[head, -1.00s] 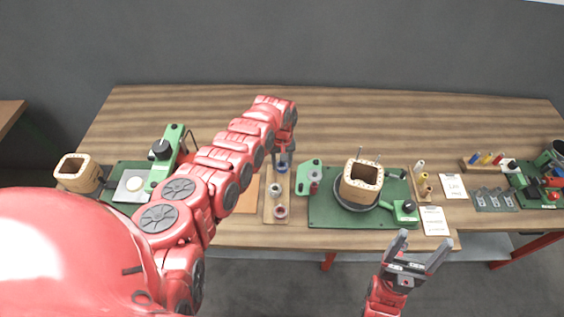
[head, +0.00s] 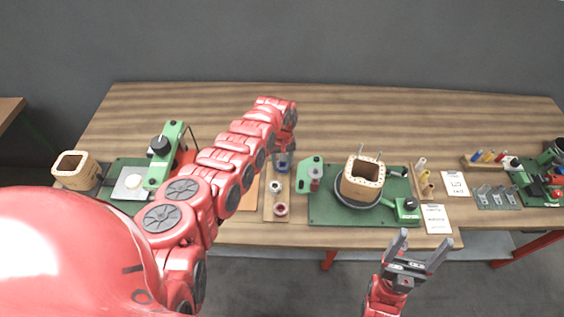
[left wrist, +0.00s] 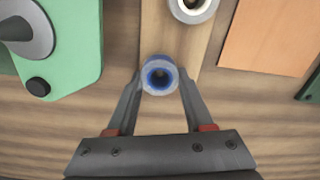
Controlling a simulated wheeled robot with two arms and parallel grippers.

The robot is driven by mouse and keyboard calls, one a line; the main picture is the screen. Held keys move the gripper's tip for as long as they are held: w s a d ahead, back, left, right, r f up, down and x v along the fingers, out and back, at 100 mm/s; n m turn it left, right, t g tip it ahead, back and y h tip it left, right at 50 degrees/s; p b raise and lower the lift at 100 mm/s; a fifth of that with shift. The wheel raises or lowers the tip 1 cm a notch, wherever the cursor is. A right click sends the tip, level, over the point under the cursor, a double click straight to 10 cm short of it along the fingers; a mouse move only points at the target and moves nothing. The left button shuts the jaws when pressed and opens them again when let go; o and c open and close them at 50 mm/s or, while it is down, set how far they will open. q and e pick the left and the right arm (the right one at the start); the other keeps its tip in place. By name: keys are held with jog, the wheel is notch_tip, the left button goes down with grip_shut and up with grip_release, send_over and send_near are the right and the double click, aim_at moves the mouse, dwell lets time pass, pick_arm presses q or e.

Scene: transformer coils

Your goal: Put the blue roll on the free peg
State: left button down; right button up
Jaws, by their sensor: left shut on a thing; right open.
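The blue roll (left wrist: 160,76) sits between the fingertips of my left gripper (left wrist: 160,88) in the left wrist view, and the jaws are shut on it. In the head view the blue roll (head: 282,165) shows below my left gripper (head: 284,153), at the far end of a wooden strip (head: 268,207). I cannot tell whether it touches the strip or has a peg in its hole. A white-rimmed roll (head: 275,187) and a red-and-white roll (head: 281,209) stand nearer on the strip. I cannot make out a free peg clearly. My right gripper (head: 408,262) is open and empty before the table's front edge.
A green bracket (head: 306,172) with a grey round part stands right of the strip. Beyond it a wooden coil former (head: 361,184) sits on a green board (head: 325,212). An orange pad (left wrist: 272,32) lies beside the strip. The back of the table is clear.

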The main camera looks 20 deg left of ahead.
pick_arm(q)
grip_release()
dwell(0.5)
notch_tip(320, 180, up, 5)
jog(key=p, duration=0.5)
jog(key=shift+s, duration=0.1)
dwell(0.8)
